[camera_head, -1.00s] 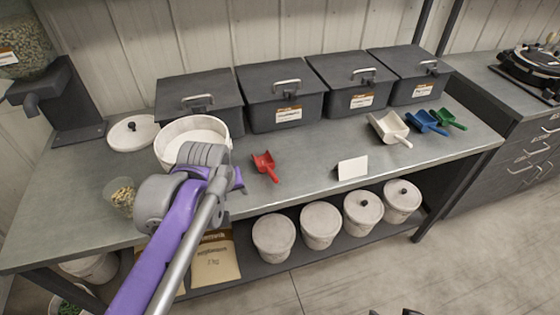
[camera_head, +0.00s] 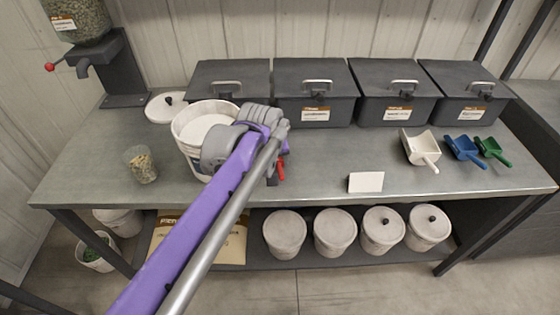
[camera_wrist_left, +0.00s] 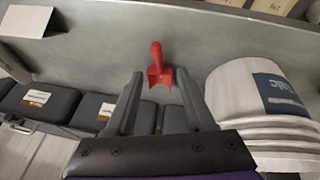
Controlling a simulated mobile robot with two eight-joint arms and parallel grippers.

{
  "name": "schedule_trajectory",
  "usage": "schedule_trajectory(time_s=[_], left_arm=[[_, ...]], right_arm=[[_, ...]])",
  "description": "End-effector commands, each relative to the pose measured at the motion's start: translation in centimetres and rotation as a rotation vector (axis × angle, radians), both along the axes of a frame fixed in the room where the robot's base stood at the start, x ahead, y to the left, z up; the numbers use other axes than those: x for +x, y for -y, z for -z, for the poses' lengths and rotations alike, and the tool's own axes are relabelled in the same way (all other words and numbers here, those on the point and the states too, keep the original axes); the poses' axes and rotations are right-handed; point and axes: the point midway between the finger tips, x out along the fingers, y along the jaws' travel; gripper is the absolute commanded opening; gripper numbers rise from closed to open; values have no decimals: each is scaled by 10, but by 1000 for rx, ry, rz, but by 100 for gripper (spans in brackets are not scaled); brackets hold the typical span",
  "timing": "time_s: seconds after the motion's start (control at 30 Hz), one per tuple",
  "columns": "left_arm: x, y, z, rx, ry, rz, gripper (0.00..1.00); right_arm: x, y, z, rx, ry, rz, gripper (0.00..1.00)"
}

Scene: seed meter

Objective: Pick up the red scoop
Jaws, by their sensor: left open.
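The red scoop (camera_head: 281,170) lies on the metal bench, mostly hidden behind my left gripper in the head view. In the left wrist view the red scoop (camera_wrist_left: 158,66) shows whole, its handle pointing away from the gripper. My left gripper (camera_wrist_left: 160,80) is open, and the scoop's head appears between the fingertips. I cannot tell whether the fingers are level with the scoop or above it. In the head view the left gripper (camera_head: 274,168) is at the scoop, its fingers partly hidden by my arm. My right gripper is not in view.
A white bucket (camera_head: 186,120) stands just left of the gripper. Grey lidded bins (camera_head: 315,105) line the back. A white card (camera_head: 366,182) and white, blue and green scoops (camera_head: 463,150) are to the right. A cup of seeds (camera_head: 142,166) stands at the left.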

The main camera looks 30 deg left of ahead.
Motion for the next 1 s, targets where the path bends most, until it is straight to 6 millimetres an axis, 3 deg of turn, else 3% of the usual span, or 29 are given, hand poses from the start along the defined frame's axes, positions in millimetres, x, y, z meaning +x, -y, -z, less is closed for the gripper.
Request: schedule_trajectory(time_s=[0.6,0.9,1.0], left_arm=[[32,-6,66,0,0,0,54],[34,-6,70,0,0,1,54],[33,-6,69,0,0,1,36]], right_arm=[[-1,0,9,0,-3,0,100],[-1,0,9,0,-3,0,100],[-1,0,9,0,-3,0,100]])
